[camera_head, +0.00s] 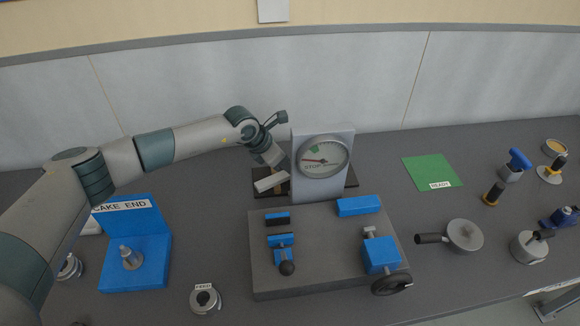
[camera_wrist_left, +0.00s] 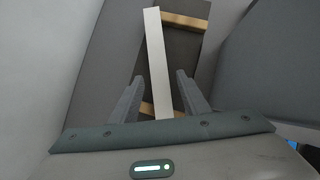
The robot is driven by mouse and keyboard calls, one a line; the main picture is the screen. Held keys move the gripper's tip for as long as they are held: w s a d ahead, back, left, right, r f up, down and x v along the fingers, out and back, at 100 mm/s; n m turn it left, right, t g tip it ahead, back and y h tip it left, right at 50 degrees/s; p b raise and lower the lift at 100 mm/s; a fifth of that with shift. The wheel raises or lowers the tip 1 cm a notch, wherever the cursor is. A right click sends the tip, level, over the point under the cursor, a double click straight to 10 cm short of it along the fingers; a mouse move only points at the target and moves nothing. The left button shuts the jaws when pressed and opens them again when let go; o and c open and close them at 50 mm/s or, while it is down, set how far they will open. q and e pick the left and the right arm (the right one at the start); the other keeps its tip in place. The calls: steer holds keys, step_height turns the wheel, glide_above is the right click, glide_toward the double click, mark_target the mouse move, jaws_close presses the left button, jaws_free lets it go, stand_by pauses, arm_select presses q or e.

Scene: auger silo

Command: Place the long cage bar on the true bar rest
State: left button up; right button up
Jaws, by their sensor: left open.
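A long pale bar (camera_wrist_left: 158,50) lies across two wooden strips (camera_wrist_left: 185,21) on a dark base (camera_wrist_left: 180,60) in the left wrist view. My left gripper (camera_wrist_left: 160,76) is open, with one finger on each side of the bar and gaps visible between. Whether the bar rests fully on both strips is hard to tell. In the head view my left gripper (camera_head: 271,179) is above the dark base (camera_head: 261,193), behind the grey block and left of the gauge. The gauge panel hides part of this base. My right gripper is in neither view.
The gauge panel (camera_head: 345,142) stands close right of my left gripper. A grey block (camera_head: 320,255) with blue fittings is in front. A blue "CAKE END" stand (camera_head: 112,273) is at left. A green "READY" mat (camera_head: 432,168) has clear table around it; several tools lie at right.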

arm_select(q)
steer(key=b+v, duration=0.3)
steer(key=v, duration=0.8)
stand_by(0.3)
